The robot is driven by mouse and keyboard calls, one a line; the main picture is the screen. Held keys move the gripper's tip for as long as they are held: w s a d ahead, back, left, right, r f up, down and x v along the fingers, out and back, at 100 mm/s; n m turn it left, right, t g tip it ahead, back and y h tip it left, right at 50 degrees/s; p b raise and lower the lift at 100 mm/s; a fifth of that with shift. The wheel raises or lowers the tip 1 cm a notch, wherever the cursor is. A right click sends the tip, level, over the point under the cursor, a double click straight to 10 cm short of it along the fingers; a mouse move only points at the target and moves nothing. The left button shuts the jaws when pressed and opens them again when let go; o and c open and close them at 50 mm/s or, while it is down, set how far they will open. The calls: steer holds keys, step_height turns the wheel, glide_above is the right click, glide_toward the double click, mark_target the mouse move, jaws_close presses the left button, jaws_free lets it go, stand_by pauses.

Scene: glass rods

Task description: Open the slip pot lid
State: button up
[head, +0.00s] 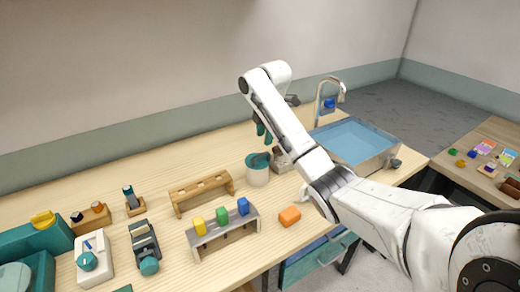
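A pale pot with a teal top (257,170), which looks like the slip pot, stands on the wooden bench near the back. Its teal top looks uneven, and I cannot tell whether the lid lies flat or is raised. My gripper (264,134) hangs above the pot with its dark teal fingers pointing down. The fingertips look a little above the pot's top, apart from it. The fingers are too small and partly hidden by my arm, so their opening is unclear.
A sink basin (355,140) with a tap lies right of the pot. A wooden rack (203,190) and a grey rack with yellow, green and blue pieces (222,229) stand left and in front.

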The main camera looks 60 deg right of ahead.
mark_target(262, 155)
steer(key=f, duration=0.2)
steer(key=w+f, duration=0.1)
steer(key=f, duration=0.2)
steer(key=f+p, duration=0.1)
steer(key=f, duration=0.1)
steer(key=shift+w+d+f, duration=0.15)
steer(key=shift+d+f, duration=0.1)
steer(key=shift+d, duration=0.1)
jaws_close()
